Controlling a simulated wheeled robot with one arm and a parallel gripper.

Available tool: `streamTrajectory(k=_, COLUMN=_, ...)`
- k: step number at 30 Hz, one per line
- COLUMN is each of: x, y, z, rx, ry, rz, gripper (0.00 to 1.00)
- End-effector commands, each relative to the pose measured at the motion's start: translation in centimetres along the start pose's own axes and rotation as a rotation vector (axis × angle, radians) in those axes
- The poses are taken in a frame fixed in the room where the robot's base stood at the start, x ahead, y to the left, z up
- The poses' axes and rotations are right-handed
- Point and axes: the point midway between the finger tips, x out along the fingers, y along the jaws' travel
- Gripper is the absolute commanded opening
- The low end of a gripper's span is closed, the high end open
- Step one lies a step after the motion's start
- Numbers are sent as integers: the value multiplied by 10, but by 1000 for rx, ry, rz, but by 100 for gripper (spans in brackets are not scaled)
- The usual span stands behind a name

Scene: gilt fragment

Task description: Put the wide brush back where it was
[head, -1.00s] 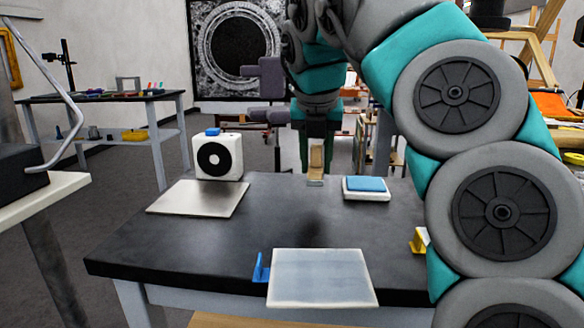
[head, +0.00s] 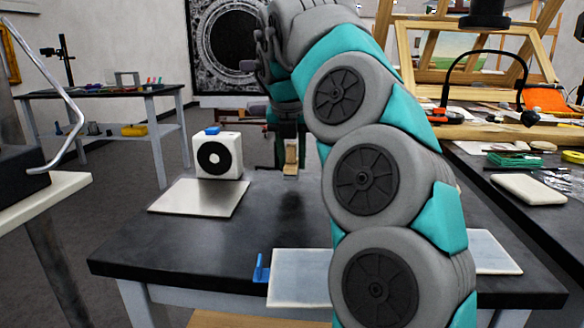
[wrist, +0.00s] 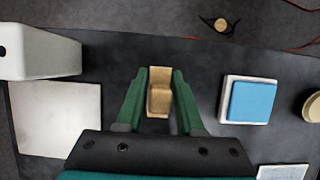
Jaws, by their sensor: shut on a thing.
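The wide brush (head: 291,152) is a tan, wood-coloured piece seen upright above the far edge of the dark table in the head view. In the wrist view the brush (wrist: 159,98) sits between the green fingers of my gripper (wrist: 160,74). My gripper is shut on it, with the dark tabletop below. The gripper (head: 290,140) is small and partly dark in the head view. Which part of the brush is the bristles is hard to tell.
The dark table (head: 180,240) bears a white box with a black disc (head: 216,156), a pale plate (head: 200,197) and a translucent sheet (head: 298,278) with a blue bracket (head: 261,268). A blue pad on a white base (wrist: 252,101) lies right of my gripper. The middle table is clear.

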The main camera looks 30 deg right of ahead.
Motion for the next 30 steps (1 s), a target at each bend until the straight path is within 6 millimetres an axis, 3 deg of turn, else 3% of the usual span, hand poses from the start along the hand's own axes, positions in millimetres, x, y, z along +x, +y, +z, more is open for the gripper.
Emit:
streamTrajectory(k=9, x=20, y=-1, z=-9, rx=1, ry=2, rz=-2, gripper=0)
streamTrajectory(k=23, x=25, y=0, z=-11, rx=0, ry=2, rz=1, gripper=0)
streamTrajectory(k=24, x=24, y=0, z=-11, rx=0, ry=2, rz=0, gripper=40)
streamTrajectory(k=30, x=24, y=0, z=-11, rx=1, ry=2, rz=0, gripper=62)
